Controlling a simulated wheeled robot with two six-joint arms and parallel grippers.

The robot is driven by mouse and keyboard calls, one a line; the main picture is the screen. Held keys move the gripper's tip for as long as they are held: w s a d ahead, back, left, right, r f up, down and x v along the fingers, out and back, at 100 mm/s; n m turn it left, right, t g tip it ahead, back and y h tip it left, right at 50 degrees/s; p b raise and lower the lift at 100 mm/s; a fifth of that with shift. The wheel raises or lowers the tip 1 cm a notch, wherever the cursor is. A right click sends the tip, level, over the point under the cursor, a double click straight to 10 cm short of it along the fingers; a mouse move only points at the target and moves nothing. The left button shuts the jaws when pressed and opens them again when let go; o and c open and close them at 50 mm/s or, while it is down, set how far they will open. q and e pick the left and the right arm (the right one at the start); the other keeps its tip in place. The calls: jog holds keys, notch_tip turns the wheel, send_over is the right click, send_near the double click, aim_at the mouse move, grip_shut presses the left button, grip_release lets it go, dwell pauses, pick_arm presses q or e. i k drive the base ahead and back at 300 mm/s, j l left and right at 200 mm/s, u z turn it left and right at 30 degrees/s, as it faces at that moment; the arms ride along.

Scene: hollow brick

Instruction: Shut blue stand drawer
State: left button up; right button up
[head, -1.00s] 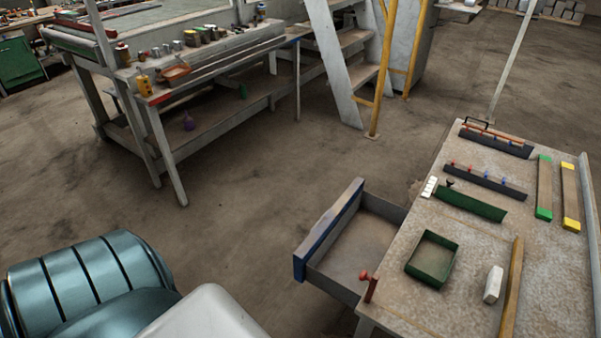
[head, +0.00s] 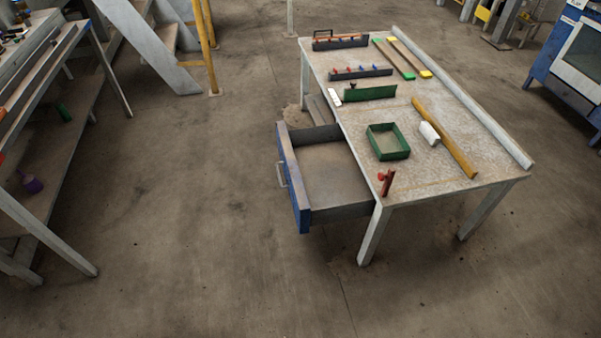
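The blue-fronted drawer (head: 294,180) sticks out from the left side of a worn grey table (head: 455,150). It is pulled well open, and its inside looks empty. A pale handle (head: 281,174) shows on the outer face of the blue front, facing left. Neither of my grippers is in the head view.
The table top holds a green tray (head: 388,142), a red clamp (head: 386,181), a white block (head: 429,133) and a wooden bar (head: 443,138). A workbench (head: 60,100) stands at the left. The floor (head: 190,200) left of the drawer is clear.

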aim_at(326, 183)
jog(key=i+j+z, duration=0.2)
jog(key=i+j, duration=0.2)
jog(key=j, duration=0.2)
jog(key=i+j+z, duration=0.1)
jog(key=j, duration=0.25)
jog(key=i+j+z, duration=0.25)
jog(key=i+j, duration=0.3)
